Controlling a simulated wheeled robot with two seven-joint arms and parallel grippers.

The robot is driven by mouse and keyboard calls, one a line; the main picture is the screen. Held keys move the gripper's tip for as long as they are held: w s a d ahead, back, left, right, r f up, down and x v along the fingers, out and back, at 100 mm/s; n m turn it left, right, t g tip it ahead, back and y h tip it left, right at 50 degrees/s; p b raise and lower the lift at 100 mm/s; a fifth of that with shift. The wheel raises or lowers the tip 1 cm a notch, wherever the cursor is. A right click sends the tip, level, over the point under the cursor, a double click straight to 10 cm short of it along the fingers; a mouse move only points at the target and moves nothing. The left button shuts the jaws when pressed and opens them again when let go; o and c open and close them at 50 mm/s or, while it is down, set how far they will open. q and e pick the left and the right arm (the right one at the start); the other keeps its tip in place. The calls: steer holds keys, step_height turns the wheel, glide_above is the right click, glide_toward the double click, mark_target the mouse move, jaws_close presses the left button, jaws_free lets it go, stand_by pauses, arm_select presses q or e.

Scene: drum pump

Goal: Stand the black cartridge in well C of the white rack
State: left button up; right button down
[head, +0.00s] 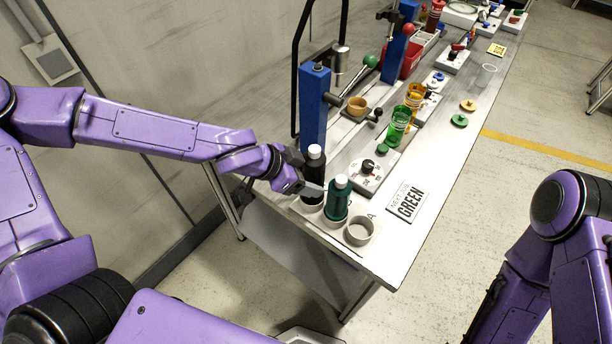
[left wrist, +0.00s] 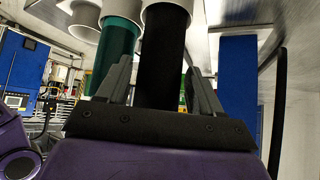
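The black cartridge (head: 314,178) has a white cap and stands upright at the left end of the white rack (head: 333,226). In the left wrist view the black cartridge (left wrist: 164,70) shows its lower end inside the white ring of a rack well, well C by position. My left gripper (head: 304,174) has one finger on each side of the cartridge. In the left wrist view the fingers look open, with a narrow gap at the left finger. A green cartridge (head: 337,200) stands in the middle well, B. Well A (head: 360,231) is empty. My right gripper is not clearly in view.
A blue post (head: 314,105) with a green-knobbed lever stands behind the rack. Green and orange containers stand farther back. The table's front edge is close to the rack.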

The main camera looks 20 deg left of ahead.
arm_select(q)
steer(key=p+v, duration=0.9)
steer(key=v, duration=0.3)
steer(key=s+a+f+n+g+y, duration=0.5)
steer(key=s+a+f+n+y, duration=0.65)
steer(key=f, duration=0.45)
steer(key=s+f+n+t+h, duration=0.1)
steer(key=s+f+n+t, duration=0.1)
steer(key=s+f+n, duration=0.3)
step_height(320, 180, down, 2)
steer(key=shift+s+d+t, duration=0.3)
steer(key=shift+s+t, duration=0.1)
steer(key=shift+s, duration=0.55)
